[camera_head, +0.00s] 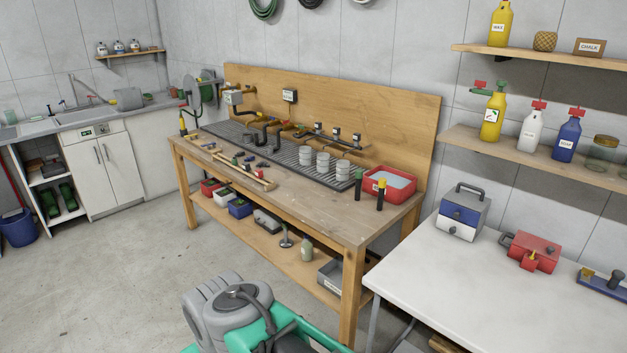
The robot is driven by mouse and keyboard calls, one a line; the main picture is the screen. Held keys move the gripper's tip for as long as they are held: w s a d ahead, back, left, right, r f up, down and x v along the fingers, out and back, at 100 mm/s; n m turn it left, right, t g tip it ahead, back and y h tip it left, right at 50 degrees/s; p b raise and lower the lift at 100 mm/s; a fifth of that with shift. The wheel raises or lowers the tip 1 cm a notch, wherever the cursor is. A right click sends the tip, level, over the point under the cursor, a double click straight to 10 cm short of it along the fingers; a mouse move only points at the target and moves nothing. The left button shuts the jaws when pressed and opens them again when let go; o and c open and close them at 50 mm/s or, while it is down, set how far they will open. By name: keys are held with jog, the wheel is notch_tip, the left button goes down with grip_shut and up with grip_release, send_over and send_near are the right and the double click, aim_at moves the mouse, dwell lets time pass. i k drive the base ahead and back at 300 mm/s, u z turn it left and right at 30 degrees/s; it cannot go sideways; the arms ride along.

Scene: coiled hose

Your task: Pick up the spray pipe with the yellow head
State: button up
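Two short upright pipes stand near the right end of the wooden workbench (310,215), in front of a red bin. One, the pipe with a yellow upper part (381,190), is dark at its lower end. The other, a dark pipe with a green top (358,184), stands just left of it. A slim yellow and black upright piece (183,126) stands at the bench's far left end. At this size I cannot tell for sure which is the spray pipe. My gripper is not in view.
A red bin (376,193) and grey cylinders (323,163) stand close to the pipes. A white table (500,285) with toolboxes is at right. A bulky grey and teal machine (215,310) is at the bottom.

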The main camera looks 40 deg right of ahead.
aim_at(382, 182)
jog(key=u, duration=0.05)
jog(key=i, duration=1.5)
jog(key=z, duration=1.1)
jog(key=i, duration=0.95)
jog(key=z, duration=1.25)
jog(key=i, duration=0.75)
jog(key=z, duration=0.05)
